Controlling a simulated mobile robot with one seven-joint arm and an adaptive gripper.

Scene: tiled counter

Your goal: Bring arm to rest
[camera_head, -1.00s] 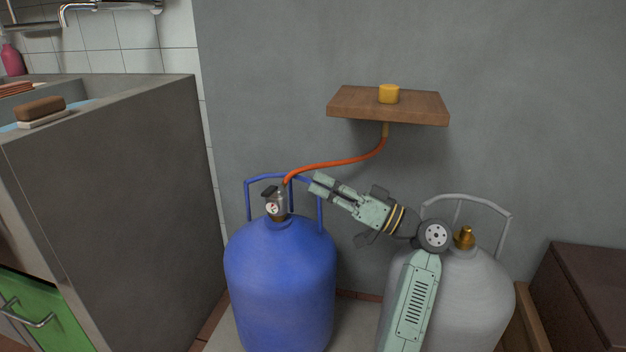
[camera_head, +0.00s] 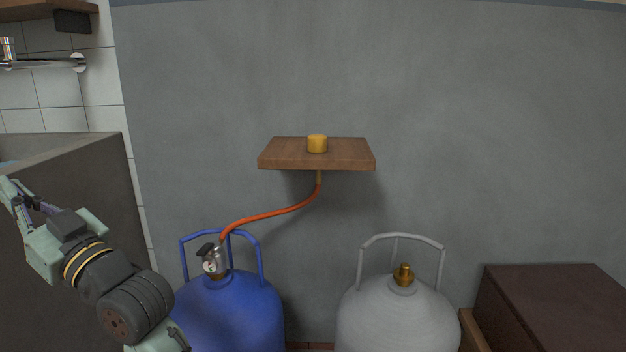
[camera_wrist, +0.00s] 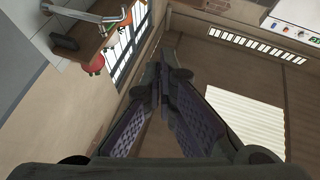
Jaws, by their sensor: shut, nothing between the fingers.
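My gripper (camera_head: 22,197) is at the left of the head view, raised in front of the grey counter's side and left of the blue cylinder. It is shut and empty. In the wrist view its fingers (camera_wrist: 165,75) meet at their tips, with nothing between them; the room behind appears tilted. My arm bends up from the bottom left of the head view.
A blue gas cylinder (camera_head: 228,312) with a regulator (camera_head: 212,262) joins an orange hose (camera_head: 270,214) running to a wooden shelf (camera_head: 285,160) with a yellow knob (camera_head: 317,143). A grey cylinder (camera_head: 395,320) stands right. A grey counter (camera_head: 85,250) is close behind my gripper.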

